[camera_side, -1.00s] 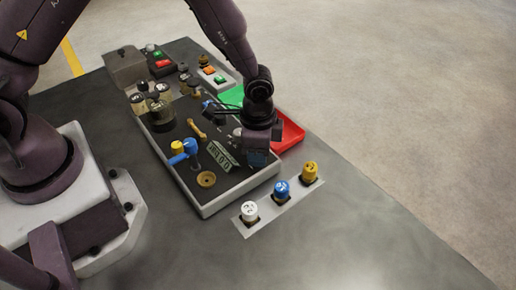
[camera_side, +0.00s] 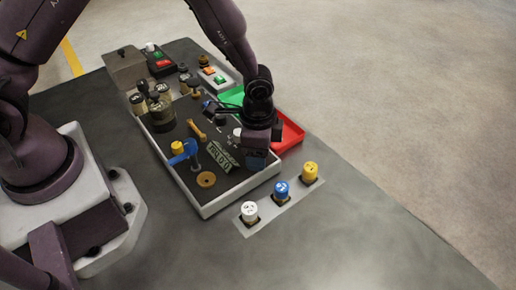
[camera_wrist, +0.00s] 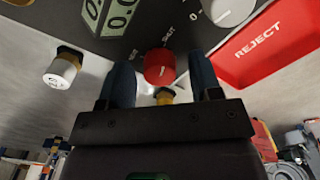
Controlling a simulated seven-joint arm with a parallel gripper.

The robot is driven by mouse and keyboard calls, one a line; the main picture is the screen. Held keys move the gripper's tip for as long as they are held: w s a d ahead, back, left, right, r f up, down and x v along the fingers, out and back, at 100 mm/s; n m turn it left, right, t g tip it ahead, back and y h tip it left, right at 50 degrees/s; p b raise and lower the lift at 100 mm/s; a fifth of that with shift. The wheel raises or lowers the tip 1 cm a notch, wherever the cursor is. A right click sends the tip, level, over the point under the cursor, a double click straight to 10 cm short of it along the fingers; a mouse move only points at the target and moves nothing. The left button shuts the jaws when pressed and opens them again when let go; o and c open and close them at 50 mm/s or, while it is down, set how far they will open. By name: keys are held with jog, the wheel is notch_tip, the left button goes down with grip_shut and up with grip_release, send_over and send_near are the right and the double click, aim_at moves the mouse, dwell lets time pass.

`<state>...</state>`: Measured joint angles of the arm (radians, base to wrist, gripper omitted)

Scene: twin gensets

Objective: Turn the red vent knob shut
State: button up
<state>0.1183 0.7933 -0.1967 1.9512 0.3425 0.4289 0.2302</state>
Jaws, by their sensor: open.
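The red vent knob (camera_wrist: 160,66) shows in the wrist view on the dark panel, close to lettering that reads SHUT. My gripper (camera_wrist: 162,80) is open, with one dark finger on each side of the knob. I cannot tell whether the fingers touch it. In the side view my gripper (camera_side: 258,160) is low over the right edge of the panel (camera_side: 206,210) and hides the knob.
A red tray (camera_side: 291,136) marked REJECT lies beside the panel, with a green tray (camera_side: 232,97) behind it. White (camera_side: 249,210), blue (camera_side: 281,189) and yellow (camera_side: 310,171) capped pieces stand on a strip in front. The table's front right is clear.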

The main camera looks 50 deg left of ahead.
notch_tip(320, 180, up, 13)
dwell(0.4)
jog(key=s+a+r+n+t, duration=0.2)
jog(key=s+a+r+n, duration=0.2)
jog(key=s+r, duration=0.4)
jog(key=s+a+r+n+t, duration=0.3)
jog(key=s+a+r+n, duration=0.2)
jog(key=s+r, duration=0.3)
jog(key=shift+s+a+r+t, duration=0.2)
jog(key=shift+a+r+t, duration=0.1)
jog(key=shift+a+r, duration=0.4)
dwell(0.9)
